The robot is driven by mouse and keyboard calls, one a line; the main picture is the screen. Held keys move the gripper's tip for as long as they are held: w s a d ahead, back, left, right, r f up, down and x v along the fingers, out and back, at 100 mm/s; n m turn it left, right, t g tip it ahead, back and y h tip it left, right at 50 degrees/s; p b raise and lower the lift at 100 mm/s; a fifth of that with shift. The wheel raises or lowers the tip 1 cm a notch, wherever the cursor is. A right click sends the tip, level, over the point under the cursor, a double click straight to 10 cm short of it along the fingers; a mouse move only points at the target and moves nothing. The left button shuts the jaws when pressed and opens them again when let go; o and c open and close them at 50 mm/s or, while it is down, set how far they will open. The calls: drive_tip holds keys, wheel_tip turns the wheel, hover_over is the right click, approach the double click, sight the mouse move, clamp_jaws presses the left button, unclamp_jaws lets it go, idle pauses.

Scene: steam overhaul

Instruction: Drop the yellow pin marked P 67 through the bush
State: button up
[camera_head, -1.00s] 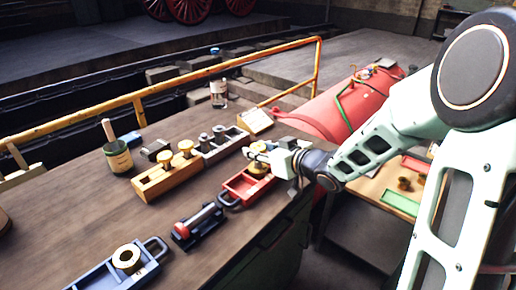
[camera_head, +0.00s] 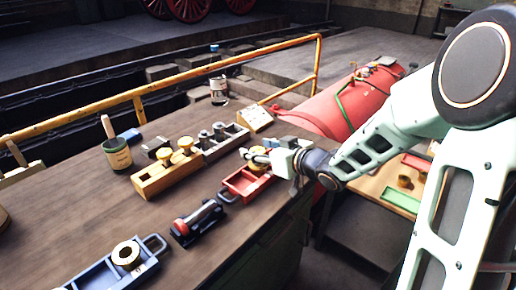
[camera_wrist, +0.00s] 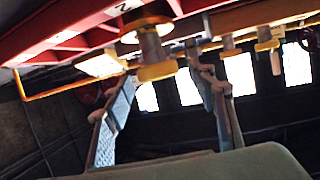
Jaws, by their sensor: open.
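A yellow-headed pin with a grey shank (camera_wrist: 152,46) stands in a brass-coloured flanged bush (camera_wrist: 145,22) in the red tray, in the tilted wrist view. Its mark cannot be read. In the head view, the red tray (camera_head: 236,186) is on the bench, and the pin (camera_head: 260,166) is partly hidden by my gripper. My gripper (camera_head: 250,154) is at the tray, level with the pin's upper part. In the wrist view, its fingers (camera_wrist: 168,95) are apart, with nothing between them, and the pin's head is just beyond their tips.
A yellow block (camera_head: 158,181) with two yellow-headed pins and a grey block (camera_head: 222,145) with grey pins stand behind the red tray. A dark cradle (camera_head: 198,224) holds a red-ended part. A blue tray (camera_head: 95,277) holds a ring. The bench front is clear.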

drive_tip(key=v, duration=1.1)
drive_tip(key=shift+s+d+r, duration=0.15)
drive_tip(key=shift+s+r, duration=0.1)
